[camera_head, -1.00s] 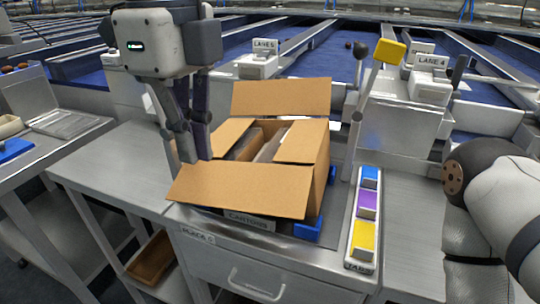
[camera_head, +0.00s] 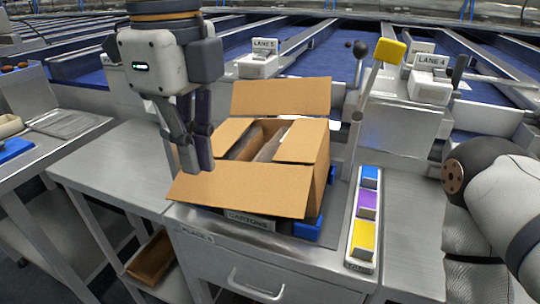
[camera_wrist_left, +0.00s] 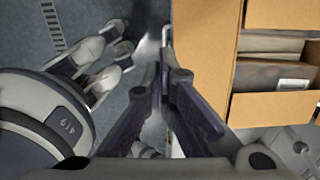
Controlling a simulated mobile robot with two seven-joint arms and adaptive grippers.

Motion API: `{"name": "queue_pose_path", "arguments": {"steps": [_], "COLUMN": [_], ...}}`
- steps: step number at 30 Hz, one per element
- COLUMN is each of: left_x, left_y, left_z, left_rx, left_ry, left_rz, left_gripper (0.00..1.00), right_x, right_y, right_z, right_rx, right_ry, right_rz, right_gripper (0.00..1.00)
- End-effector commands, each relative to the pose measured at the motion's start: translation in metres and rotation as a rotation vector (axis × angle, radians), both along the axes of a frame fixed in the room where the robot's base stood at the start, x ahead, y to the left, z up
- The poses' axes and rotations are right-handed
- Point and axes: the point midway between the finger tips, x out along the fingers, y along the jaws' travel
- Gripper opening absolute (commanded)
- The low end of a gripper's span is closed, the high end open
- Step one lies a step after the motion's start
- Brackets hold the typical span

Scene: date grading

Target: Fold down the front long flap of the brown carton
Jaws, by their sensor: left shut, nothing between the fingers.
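The brown carton (camera_head: 314,168) stands on a metal cabinet top. Its front long flap (camera_head: 240,193) is spread outward toward me, almost flat. The back long flap (camera_head: 281,97) stands up, and the two short side flaps (camera_head: 234,131) (camera_head: 299,145) lie folded inward. Between them, the carton also shows dark contents. My left gripper (camera_head: 199,170) is shut and empty, fingers pointing down at the flap's left rear corner; I cannot tell whether they touch it. In the left wrist view, the shut fingers (camera_wrist_left: 165,65) are just left of the carton (camera_wrist_left: 207,45). My right gripper is out of view.
A rack of blue, purple and yellow blocks (camera_head: 350,245) lies right of the carton. Blue corner pieces (camera_head: 309,228) sit at the carton's base. A bare metal surface (camera_head: 120,165) is free at left.

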Motion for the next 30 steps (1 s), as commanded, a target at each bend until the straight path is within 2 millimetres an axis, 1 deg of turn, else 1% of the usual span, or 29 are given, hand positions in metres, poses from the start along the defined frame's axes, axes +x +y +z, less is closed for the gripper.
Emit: {"name": "queue_pose_path", "arguments": {"steps": [16, 30], "left_x": [0.001, 0.039], "left_y": [-0.001, -0.021], "left_z": [0.000, 0.000], "left_rx": [0.000, 0.000], "left_ry": [0.001, 0.004], "left_rz": [0.000, 0.001], "left_gripper": [0.00, 0.00], "right_x": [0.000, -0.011], "right_y": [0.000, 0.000], "right_z": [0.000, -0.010], "right_rx": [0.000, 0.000], "right_ry": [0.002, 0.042], "right_rz": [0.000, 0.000], "right_gripper": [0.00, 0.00]}}
